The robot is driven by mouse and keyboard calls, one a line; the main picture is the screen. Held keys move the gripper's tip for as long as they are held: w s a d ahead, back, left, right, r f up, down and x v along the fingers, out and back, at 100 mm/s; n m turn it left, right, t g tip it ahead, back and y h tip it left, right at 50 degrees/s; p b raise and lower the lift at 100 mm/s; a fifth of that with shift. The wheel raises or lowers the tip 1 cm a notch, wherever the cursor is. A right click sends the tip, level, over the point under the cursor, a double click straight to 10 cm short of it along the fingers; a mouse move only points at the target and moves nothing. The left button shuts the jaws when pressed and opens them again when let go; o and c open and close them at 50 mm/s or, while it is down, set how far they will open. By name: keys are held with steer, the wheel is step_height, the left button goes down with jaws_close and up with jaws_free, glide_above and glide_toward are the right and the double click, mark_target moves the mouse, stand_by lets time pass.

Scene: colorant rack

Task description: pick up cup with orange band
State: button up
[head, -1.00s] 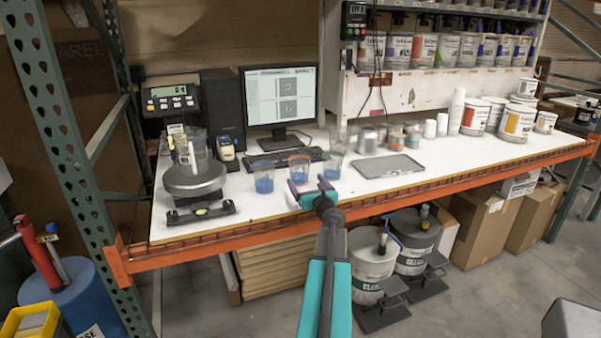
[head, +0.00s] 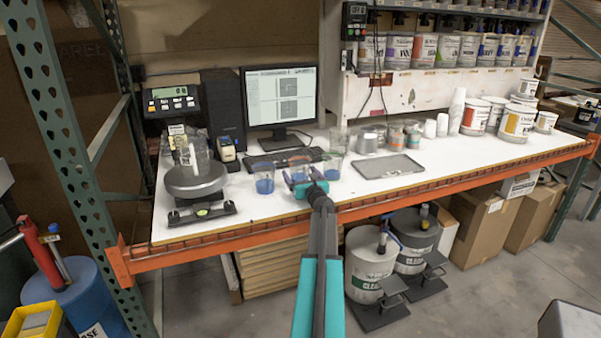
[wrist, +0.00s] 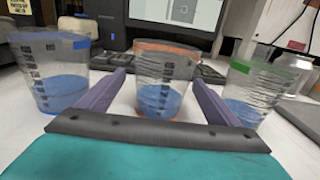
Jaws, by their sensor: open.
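The cup with the orange band (wrist: 165,75) is a clear cup with blue liquid, upright on the white bench. It stands in the middle of the wrist view, between a blue-banded cup (wrist: 52,75) on the left and a green-banded cup (wrist: 262,85) on the right. My gripper (wrist: 157,88) is open, its two purple fingers pointing at the orange-banded cup, one toward each side of it. Whether the fingertips reach past the cup's sides is hard to tell. In the head view my gripper (head: 305,187) hides much of that cup.
In the head view the white bench (head: 240,220) also holds a scale (head: 195,180), a monitor (head: 281,98), a keyboard (head: 290,157) behind the cups and a grey tray (head: 389,166). Neighbouring cups stand close on both sides. Free bench lies right of the tray.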

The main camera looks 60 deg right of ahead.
steer(key=shift+w, duration=0.1)
stand_by(0.3)
steer(key=shift+p+x, duration=0.95)
steer(key=shift+x, duration=1.65)
steer(key=shift+c, duration=0.4)
steer(key=shift+d, duration=0.1)
steer(key=c, duration=1.1)
